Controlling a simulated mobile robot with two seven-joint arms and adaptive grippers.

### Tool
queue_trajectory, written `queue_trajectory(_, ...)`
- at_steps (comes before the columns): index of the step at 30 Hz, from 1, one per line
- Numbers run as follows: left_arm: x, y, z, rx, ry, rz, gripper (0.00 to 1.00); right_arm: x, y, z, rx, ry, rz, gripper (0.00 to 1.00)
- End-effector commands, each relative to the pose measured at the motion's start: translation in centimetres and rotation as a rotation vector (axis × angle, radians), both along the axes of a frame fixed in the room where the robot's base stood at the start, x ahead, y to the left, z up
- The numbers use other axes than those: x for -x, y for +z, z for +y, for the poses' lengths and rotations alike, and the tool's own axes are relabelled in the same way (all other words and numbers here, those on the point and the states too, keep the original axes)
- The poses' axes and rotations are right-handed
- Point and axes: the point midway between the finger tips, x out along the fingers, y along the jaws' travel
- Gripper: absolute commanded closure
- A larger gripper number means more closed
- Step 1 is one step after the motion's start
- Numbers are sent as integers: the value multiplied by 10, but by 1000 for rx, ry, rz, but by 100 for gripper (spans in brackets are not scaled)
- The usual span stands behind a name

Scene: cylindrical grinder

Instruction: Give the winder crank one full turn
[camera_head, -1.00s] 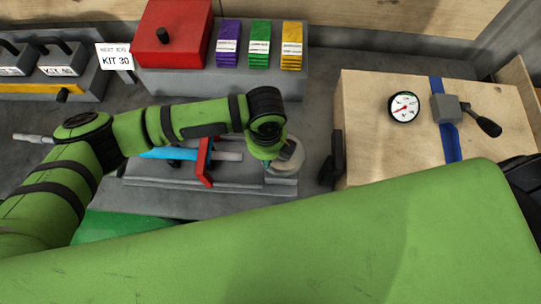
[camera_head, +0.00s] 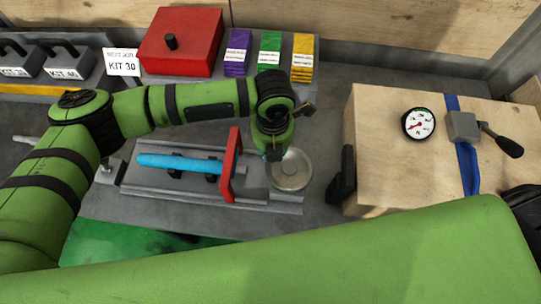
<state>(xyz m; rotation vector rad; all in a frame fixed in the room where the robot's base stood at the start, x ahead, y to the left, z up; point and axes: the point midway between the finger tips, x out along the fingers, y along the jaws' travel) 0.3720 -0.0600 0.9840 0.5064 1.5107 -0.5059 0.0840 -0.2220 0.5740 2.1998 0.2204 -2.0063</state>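The crank with a black knob (camera_head: 509,146) sticks out from a grey winder block (camera_head: 463,126) on a blue strap (camera_head: 467,170). The strap runs over a wooden crate (camera_head: 385,160) at the right, and the crank points to the lower right. No gripper is on it. My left gripper (camera_head: 272,152) points down at the far left edge of a round metal disc (camera_head: 292,170). Its fingers are small and partly hidden, so I cannot tell whether they hold anything.
A dial gauge (camera_head: 419,124) sits on the crate. Left of the disc stand a red upright plate (camera_head: 231,165) and a blue rod (camera_head: 180,162) on a grey base. A red box (camera_head: 180,42) and coloured stacks stand behind. My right arm's link covers the near side.

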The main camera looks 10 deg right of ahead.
Motion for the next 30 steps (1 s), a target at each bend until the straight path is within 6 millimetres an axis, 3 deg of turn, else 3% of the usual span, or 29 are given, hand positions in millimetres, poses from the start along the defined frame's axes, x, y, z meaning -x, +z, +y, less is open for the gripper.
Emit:
queue_trajectory(18, -16, -2, -22, 3, -542, -2, 100, 0, -35, 0, 0, 0, 0, 100)
queue_trajectory(30, -18, 0, -29, 3, -715, 0, 100, 0, -43, 0, 0, 0, 0, 100)
